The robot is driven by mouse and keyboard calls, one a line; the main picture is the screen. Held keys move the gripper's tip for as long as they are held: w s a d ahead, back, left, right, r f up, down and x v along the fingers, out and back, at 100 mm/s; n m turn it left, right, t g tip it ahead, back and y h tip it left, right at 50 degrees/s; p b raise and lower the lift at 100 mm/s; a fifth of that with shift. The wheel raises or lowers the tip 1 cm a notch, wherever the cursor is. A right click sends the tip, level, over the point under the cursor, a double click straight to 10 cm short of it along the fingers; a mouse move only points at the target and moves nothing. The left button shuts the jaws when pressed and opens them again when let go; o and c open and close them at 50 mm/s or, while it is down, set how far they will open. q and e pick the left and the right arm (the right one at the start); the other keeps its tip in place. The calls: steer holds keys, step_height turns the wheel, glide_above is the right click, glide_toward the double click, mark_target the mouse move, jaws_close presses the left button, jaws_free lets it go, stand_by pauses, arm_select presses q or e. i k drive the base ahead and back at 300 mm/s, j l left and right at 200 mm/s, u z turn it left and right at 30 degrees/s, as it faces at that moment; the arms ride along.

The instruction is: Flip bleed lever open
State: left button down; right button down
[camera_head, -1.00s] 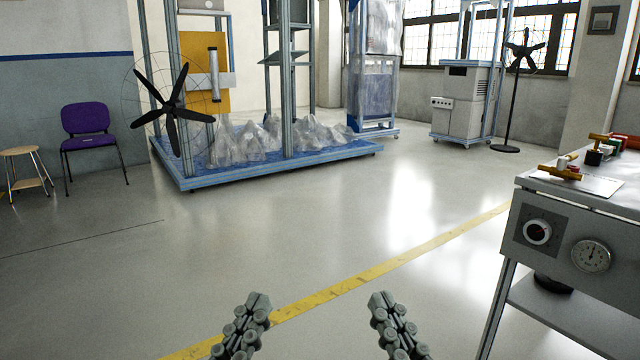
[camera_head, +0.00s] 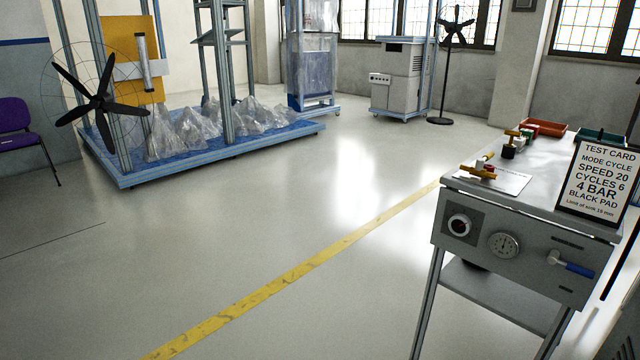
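A lever with a blue grip (camera_head: 571,265) sits on the front panel of the grey workbench (camera_head: 520,237) at the right. Its silver pivot is at the left end, and the grip points right and slightly down. I cannot tell from its look alone whether it is the bleed lever. On the same panel are a round dial with a dark square surround (camera_head: 459,225) and a pressure gauge (camera_head: 504,244). Neither of my grippers shows in the head view now.
A test card sign (camera_head: 597,183) stands on the bench top, with small yellow-handled parts (camera_head: 477,171) and a red tray (camera_head: 543,128) behind. A blue-based rig (camera_head: 200,150) and a fan (camera_head: 101,101) stand at the back left. The floor (camera_head: 250,240) before the bench is clear.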

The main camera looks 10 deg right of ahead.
mark_target(573, 268)
steer(key=z, duration=1.7)
